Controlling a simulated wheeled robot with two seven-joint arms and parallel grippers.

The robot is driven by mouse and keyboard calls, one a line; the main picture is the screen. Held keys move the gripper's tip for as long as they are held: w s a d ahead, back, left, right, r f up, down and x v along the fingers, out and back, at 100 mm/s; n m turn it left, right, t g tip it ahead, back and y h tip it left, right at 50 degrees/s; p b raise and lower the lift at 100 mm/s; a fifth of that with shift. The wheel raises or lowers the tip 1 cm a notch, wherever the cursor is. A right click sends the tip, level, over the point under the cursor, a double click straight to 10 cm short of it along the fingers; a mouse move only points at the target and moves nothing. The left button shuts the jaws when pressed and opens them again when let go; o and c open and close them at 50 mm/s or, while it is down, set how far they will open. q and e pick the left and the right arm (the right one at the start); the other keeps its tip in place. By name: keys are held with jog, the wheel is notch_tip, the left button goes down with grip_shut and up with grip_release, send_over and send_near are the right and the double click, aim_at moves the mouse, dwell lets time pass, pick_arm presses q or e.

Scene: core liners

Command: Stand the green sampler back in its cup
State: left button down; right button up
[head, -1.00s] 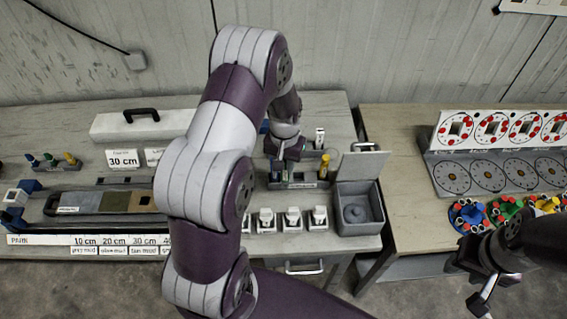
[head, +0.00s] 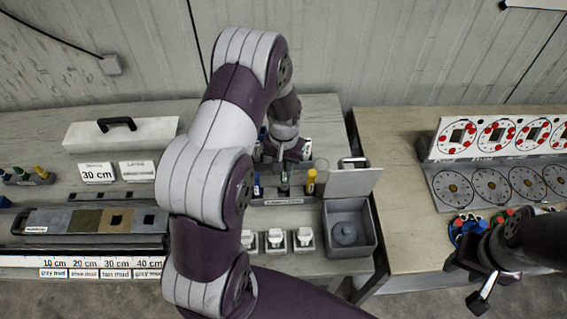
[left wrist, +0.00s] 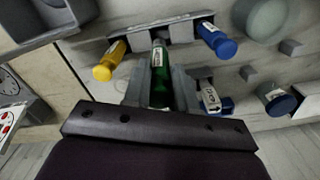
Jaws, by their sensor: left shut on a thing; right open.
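The green sampler (left wrist: 160,80) is upright in the left wrist view, between the fingers of my left gripper (left wrist: 160,92), which is shut on it. Its far end is at the middle of the grey cup rack (left wrist: 181,30), between the yellow sampler (left wrist: 110,62) and the blue sampler (left wrist: 216,40). I cannot tell whether it is seated in its cup. In the head view the green sampler (head: 284,180) shows a little below my left gripper (head: 288,158), over the rack (head: 284,200). My right gripper (head: 484,292) is open and empty at the lower right.
A grey open box (head: 348,236) with a raised lid stands right of the rack. White blocks (head: 275,240) stand in front. My left arm hides much of the left table. The right table (head: 400,200) carries dial boards (head: 490,185) and has free room at its left.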

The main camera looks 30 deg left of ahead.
aim_at(283, 178)
pick_arm(q)
notch_tip(283, 178, down, 5)
jog(key=b, duration=0.3)
jog(key=shift+s+b, duration=0.15)
jog(key=shift+b, duration=0.15)
jog(key=shift+f, duration=0.25)
jog(key=shift+s, duration=0.25)
pick_arm(e)
jog(key=f, duration=0.2)
jog(key=s+f, duration=0.1)
jog(key=f, duration=0.1)
jog(key=shift+f, duration=0.2)
